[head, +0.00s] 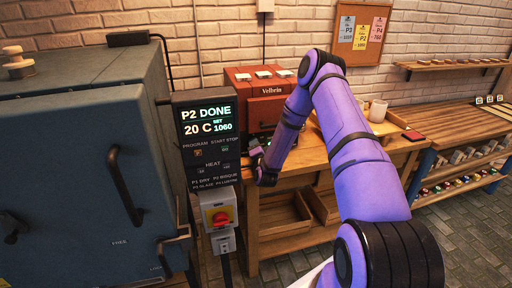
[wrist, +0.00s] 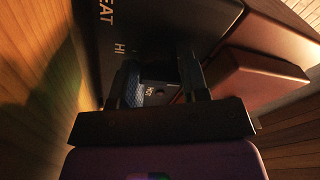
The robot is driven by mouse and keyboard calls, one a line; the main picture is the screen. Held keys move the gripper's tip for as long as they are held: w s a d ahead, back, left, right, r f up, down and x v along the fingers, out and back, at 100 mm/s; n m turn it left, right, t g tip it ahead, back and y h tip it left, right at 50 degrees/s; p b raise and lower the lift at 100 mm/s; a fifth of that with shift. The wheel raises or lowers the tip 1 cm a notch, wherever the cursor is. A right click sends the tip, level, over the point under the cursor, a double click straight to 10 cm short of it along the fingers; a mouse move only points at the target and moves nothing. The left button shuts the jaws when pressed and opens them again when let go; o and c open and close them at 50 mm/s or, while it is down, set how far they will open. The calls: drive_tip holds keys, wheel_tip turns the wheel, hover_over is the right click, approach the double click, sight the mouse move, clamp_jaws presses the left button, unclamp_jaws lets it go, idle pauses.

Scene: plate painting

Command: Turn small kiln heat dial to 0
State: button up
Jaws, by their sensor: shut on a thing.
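The small kiln (head: 262,98) is a red box marked Velbrin on the wooden bench; its red body also shows at the right of the wrist view (wrist: 255,80). My gripper (wrist: 158,75) is shut on a small dark dial (wrist: 158,92) in front of a dark panel (wrist: 100,50) with the letters "EAT" and "HI". The fingers stand on either side of the dial and hide much of it, and I cannot read its setting.
The large blue-grey kiln (head: 75,170) fills the left. Its black controller (head: 207,145) reads P2 DONE, 20 C, set 1060, with a red switch on a yellow plate (head: 220,216) below.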

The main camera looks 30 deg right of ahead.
drive_tip(key=o, duration=0.7)
drive_tip(key=shift+s+f, duration=0.15)
drive_tip(key=shift+f, duration=0.15)
drive_tip(key=shift+c, duration=0.2)
drive_tip(key=shift+o, duration=1)
drive_tip(key=shift+r, duration=0.1)
drive_tip(key=v, duration=1)
drive_tip(key=shift+s+a, duration=0.15)
drive_tip(key=shift+s, duration=0.2)
